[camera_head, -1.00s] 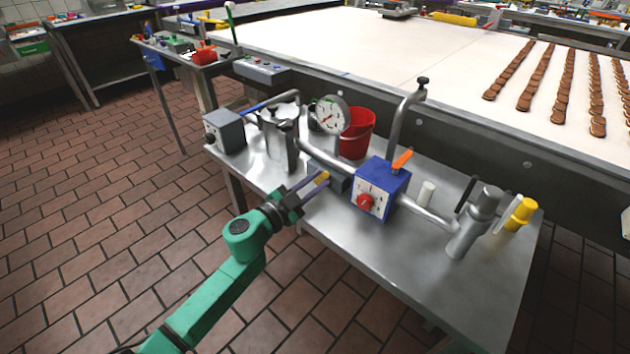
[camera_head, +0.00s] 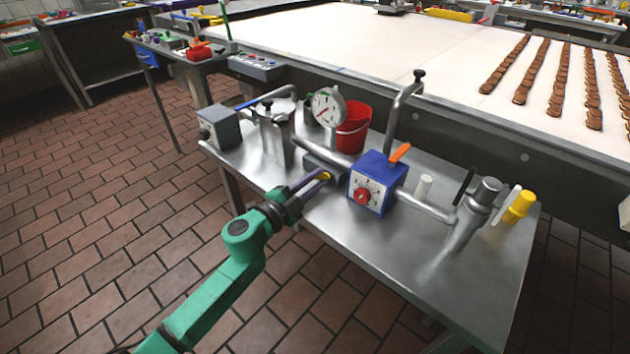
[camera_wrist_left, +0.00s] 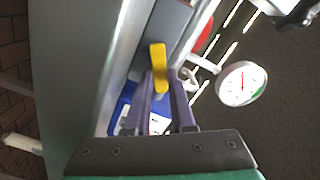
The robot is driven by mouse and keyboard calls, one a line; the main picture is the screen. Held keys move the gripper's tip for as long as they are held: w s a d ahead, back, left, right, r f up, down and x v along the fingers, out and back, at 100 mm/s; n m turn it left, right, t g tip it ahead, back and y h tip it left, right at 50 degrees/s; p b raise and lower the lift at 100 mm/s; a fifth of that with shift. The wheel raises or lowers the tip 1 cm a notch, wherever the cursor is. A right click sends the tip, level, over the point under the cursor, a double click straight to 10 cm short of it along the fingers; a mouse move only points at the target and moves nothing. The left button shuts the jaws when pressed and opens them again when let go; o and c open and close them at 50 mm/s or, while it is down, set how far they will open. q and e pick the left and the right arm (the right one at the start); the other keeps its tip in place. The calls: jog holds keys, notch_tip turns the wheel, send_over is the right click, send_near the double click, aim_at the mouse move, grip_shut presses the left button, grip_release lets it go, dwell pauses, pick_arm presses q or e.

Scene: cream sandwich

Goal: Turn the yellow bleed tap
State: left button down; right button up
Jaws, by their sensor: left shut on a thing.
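The yellow bleed tap (camera_head: 322,177) is a small lever on a dark grey block (camera_head: 320,165), low on the pipework on the steel table. In the left wrist view the tap (camera_wrist_left: 158,60) stands between the fingers, near their tips. My left gripper (camera_head: 318,178), on a green arm, comes in from the front left. Its purple-grey fingers are shut on the tap; they also show in the left wrist view (camera_wrist_left: 160,82). The fingers partly hide the tap in the head view. My right gripper is not in view.
Right of the tap is a blue box (camera_head: 378,182) with a red knob and orange lever. Behind stand a pressure gauge (camera_head: 328,107), a red bucket (camera_head: 353,128) and a steel pot (camera_head: 277,135). A grey box (camera_head: 219,128) sits left.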

pick_arm(q)
jog(key=shift+f, duration=0.1)
jog(key=c, duration=0.8)
grip_release()
jog(key=shift+o, duration=0.2)
jog(key=b+v, duration=0.1)
jog(key=v, duration=1.3)
jog(key=shift+s+b, duration=0.25)
jog(key=shift+b, duration=0.05)
jog(key=shift+a, duration=0.15)
